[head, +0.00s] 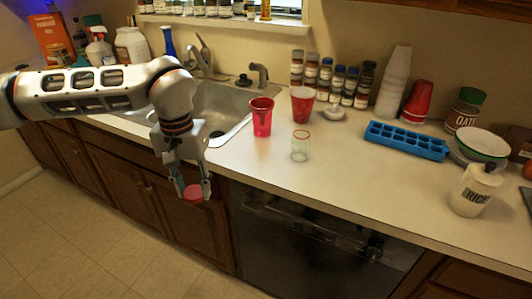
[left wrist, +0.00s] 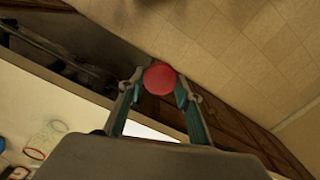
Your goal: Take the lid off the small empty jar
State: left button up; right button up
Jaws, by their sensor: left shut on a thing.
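The small jar (head: 300,146) is clear glass with a red rim and stands upright on the counter. Its mouth looks uncovered, and it appears empty. My left gripper (head: 190,188) is shut on a round red lid (head: 193,193), held in front of the counter's edge, over the floor side. The lid also shows between the fingertips in the left wrist view (left wrist: 159,78). The gripper is left of the jar and well apart from it. My right gripper is not in view.
A red cup (head: 261,117) and another red cup (head: 303,105) stand behind the jar. A blue ice tray (head: 407,141) lies to the right, near a white rice bottle (head: 473,190). The sink (head: 215,108) is at left. The counter's front middle is clear.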

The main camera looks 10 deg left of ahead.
aim_at(301, 141)
jog(key=i+l+z, duration=0.15)
jog(key=z, duration=0.2)
jog(key=i+l+z, duration=0.1)
jog(key=i+z, duration=0.3)
jog(key=i+j+z, duration=0.15)
jog(key=j+z, duration=0.25)
